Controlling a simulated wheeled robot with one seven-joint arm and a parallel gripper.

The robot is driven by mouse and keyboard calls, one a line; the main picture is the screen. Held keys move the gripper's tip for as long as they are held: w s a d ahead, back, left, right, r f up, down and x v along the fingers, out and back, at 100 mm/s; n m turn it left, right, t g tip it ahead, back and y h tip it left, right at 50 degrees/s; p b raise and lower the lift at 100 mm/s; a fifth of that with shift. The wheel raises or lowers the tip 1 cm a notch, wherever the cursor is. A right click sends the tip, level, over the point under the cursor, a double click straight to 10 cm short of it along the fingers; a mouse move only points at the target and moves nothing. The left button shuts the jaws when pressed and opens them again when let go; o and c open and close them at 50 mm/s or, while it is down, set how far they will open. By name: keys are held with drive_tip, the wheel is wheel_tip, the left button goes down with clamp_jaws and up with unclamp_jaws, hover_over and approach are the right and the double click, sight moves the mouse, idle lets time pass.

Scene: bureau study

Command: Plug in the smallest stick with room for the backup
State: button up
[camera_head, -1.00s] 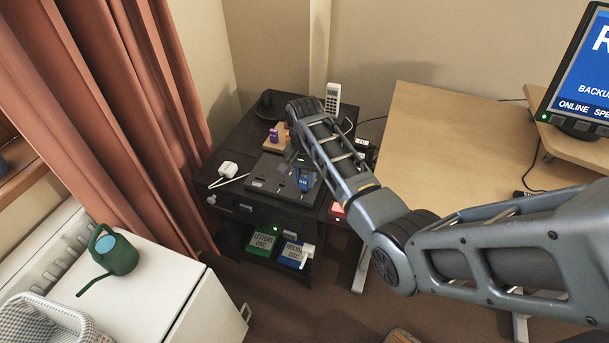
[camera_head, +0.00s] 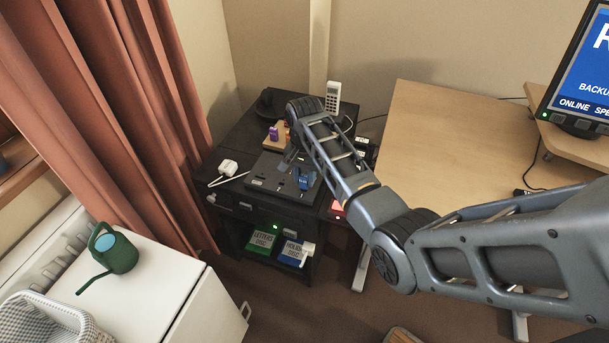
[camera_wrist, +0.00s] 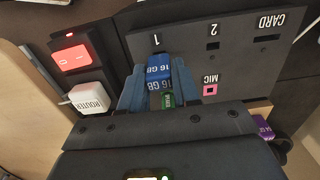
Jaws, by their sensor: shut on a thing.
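My gripper (camera_wrist: 158,84) is shut on a blue stick (camera_wrist: 158,64) marked 16 GB, which lies between its two fingers in the wrist view. A small green labelled piece (camera_wrist: 162,101) sits at the stick's near end; I cannot tell whether it is part of it. The stick is at the slot marked 1 on a dark panel (camera_wrist: 225,75); the fingers hide the slot, so I cannot tell how far in it sits. Slot 2 (camera_wrist: 213,46) shows empty. A purple stick (camera_wrist: 262,128) lies to the right. In the head view, the blue stick (camera_head: 304,182) is over the dark unit (camera_head: 265,178).
A small wooden stand (camera_head: 276,138) holds other sticks behind the unit. A white plug (camera_head: 228,167) lies at left. A red-lit switch (camera_wrist: 72,56) and white router plug (camera_wrist: 88,98) are beside the panel. Green (camera_head: 264,237) and blue (camera_head: 295,252) disc boxes lie below.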

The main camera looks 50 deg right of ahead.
sight(304, 174)
drive_tip(key=shift+f+b, duration=0.35)
drive_tip(key=shift+f, duration=0.35)
idle(0.6)
drive_tip(key=o, duration=1.1)
drive_tip(key=shift+c, duration=0.2)
drive_tip(key=shift+r, duration=3.95)
